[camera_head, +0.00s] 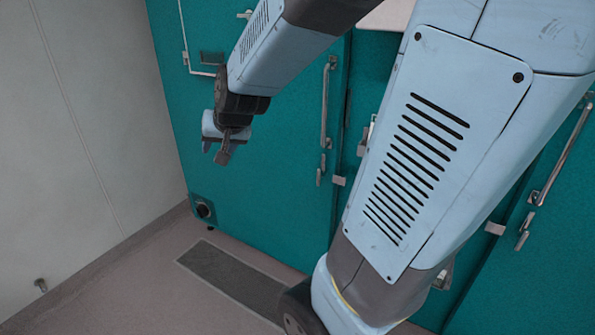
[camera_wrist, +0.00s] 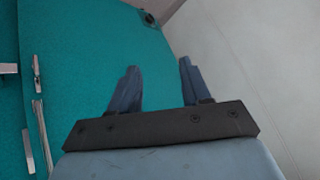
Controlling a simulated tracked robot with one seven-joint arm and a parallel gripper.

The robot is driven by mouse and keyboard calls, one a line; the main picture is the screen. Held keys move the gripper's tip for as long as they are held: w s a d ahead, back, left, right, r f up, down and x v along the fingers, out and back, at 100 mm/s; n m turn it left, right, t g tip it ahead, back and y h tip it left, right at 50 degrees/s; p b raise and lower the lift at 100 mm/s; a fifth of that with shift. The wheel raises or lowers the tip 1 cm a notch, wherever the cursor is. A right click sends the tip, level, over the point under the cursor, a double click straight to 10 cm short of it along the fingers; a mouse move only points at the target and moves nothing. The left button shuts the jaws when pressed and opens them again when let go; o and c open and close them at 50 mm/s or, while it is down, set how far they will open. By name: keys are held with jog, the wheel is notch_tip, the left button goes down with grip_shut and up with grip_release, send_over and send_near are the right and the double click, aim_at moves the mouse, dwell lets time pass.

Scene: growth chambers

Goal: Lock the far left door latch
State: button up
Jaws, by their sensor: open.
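The far left teal door (camera_head: 265,190) has a tall metal bar handle (camera_head: 327,105) at its right edge. Its small metal latch (camera_head: 321,170) sits just below the handle, lying roughly in line with it, beside a pale plate (camera_head: 338,181) across the door gap. My gripper (camera_head: 217,160) is open and empty in front of this door, left of the latch. In the wrist view the fingers (camera_wrist: 158,67) are apart with nothing between them. The latch (camera_wrist: 37,76) and handle (camera_wrist: 42,130) show there at the far left, away from the fingers.
A pale wall (camera_head: 65,130) stands close on the left. A grey floor grate (camera_head: 235,276) lies below the door. Another teal door with a bar handle (camera_head: 563,155) and latch stands at right. My arm hides much of the middle.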

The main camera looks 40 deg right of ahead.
jog(key=w+d+f+m+t+h, duration=0.1)
jog(key=w+d+f+m+h, duration=0.15)
jog(key=w+d+f, duration=0.4)
jog(key=m+g+h, duration=0.2)
jog(key=m+h, duration=0.5)
jog(key=h, duration=0.8)
send_near(317, 176)
jog(key=x, duration=1.1)
jog(key=shift+s+d, duration=0.1)
jog(key=shift+c, duration=0.3)
grip_shut()
jog(key=shift+r, duration=0.1)
